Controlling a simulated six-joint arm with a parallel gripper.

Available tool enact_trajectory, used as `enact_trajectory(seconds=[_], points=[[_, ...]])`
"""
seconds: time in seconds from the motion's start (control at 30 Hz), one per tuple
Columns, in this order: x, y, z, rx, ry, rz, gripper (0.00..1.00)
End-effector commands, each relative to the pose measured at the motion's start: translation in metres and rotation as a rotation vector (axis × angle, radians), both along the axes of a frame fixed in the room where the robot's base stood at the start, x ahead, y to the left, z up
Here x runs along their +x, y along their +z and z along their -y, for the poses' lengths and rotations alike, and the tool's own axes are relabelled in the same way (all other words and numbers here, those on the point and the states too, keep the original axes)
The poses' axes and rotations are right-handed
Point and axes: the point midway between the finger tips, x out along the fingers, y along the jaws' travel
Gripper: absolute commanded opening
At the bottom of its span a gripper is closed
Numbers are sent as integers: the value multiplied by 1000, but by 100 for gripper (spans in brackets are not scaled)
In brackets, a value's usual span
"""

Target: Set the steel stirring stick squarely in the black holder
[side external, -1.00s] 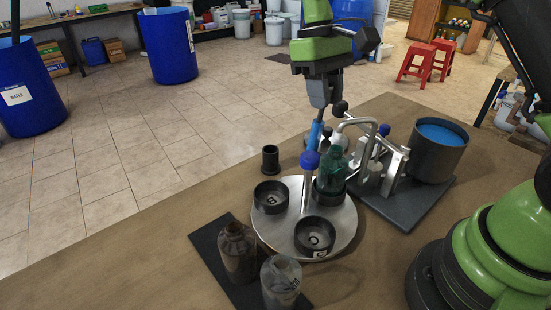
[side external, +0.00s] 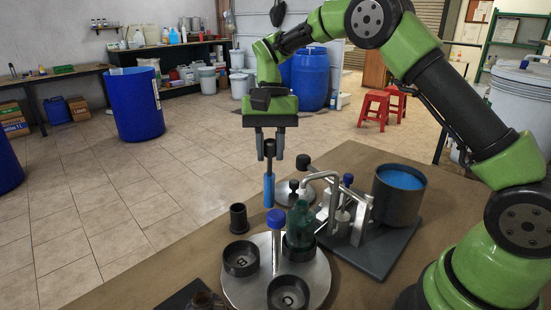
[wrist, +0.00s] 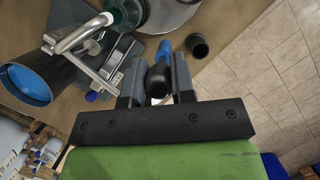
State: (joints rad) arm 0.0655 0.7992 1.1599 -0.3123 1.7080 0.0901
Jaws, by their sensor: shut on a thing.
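My gripper (side external: 270,150) is shut on the stirring stick (side external: 268,188), which hangs about upright with a dark upper part and a blue lower part. The stick's lower end is in the air, clear of the table. The black holder (side external: 238,218), a small open cup with a wider foot, stands upright on the table to the left and below the stick in the side view. In the wrist view the stick (wrist: 163,50) lies between my fingers and the holder (wrist: 197,46) shows to its right, apart from it.
A round steel turntable (side external: 236,285) with black cups and a green bottle (side external: 300,225) stands in front of the holder. A metal clamp stand (side external: 350,215) and a dark pot of blue liquid (side external: 398,195) are to the right. Bare table lies left of the holder.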

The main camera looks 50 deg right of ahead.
Motion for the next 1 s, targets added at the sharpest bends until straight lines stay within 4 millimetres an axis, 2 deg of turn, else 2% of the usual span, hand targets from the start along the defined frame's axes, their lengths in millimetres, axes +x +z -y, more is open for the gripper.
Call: enact_trajectory(seconds=[0.2, 0.6, 0.8, 1.0], points=[[23, 3, -8, 21, -554, -16, 0], [60, 14, -20, 72, -1441, -20, 0], [72, 19, -23, 92, -1733, -12, 0], [78, 20, -24, 99, -1866, -9, 0]])
